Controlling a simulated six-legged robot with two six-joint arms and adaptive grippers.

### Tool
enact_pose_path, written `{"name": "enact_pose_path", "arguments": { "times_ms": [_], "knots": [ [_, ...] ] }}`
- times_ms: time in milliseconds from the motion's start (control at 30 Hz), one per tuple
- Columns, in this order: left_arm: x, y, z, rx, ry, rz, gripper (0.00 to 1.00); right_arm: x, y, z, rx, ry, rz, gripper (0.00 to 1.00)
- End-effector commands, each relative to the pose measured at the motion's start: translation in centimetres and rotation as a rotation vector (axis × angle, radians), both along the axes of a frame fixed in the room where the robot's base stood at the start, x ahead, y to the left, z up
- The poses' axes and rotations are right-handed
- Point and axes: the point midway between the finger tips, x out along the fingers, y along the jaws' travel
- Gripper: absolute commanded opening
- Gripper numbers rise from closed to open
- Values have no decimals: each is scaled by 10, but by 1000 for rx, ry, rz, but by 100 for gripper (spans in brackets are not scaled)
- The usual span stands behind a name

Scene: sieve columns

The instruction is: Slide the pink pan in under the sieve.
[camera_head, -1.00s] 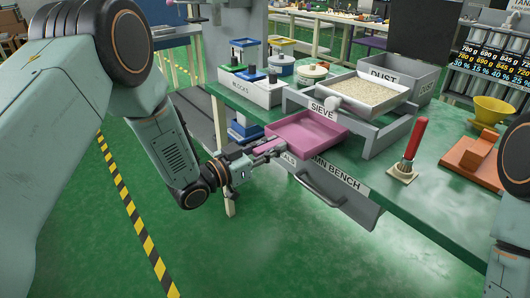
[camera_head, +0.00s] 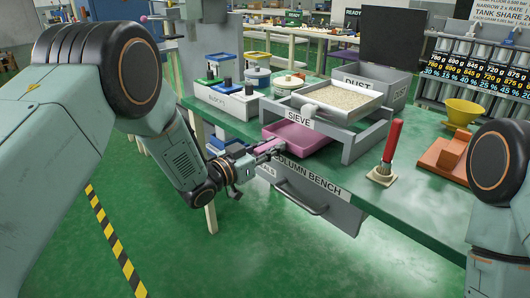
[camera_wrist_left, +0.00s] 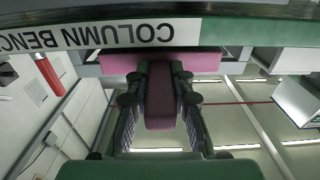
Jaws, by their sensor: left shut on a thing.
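The pink pan (camera_head: 303,143) lies on the green bench top at its front edge. Its far part is under the sieve (camera_head: 343,97), which holds pale grains on a grey stand marked SIEVE. The near part of the pan still shows in front of the stand. My left gripper (camera_head: 262,154) is shut on the pan's handle, which points toward it. In the left wrist view the handle (camera_wrist_left: 160,100) sits between both fingers, with the pan (camera_wrist_left: 207,62) beyond. My right arm shows at the right edge; its gripper is out of view.
A brush with a red handle (camera_head: 392,142) stands right of the stand. A yellow funnel (camera_head: 462,112) and an orange-brown block (camera_head: 440,156) are farther right. A grey DUST box (camera_head: 376,82) is behind the sieve. A white tray (camera_head: 227,100) with coloured parts is at left.

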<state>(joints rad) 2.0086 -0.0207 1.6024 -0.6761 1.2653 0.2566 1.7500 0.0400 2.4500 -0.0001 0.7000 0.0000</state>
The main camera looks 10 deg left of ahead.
Motion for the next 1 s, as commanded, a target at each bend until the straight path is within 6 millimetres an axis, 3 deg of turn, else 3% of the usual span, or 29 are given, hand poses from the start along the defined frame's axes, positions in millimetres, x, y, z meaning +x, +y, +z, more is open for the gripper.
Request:
{"name": "enact_pose_path", "arguments": {
  "times_ms": [1000],
  "knots": [
    [55,-43,-1,0,-1,-1,0,0,0,-29,0,0,0,0]
  ]
}}
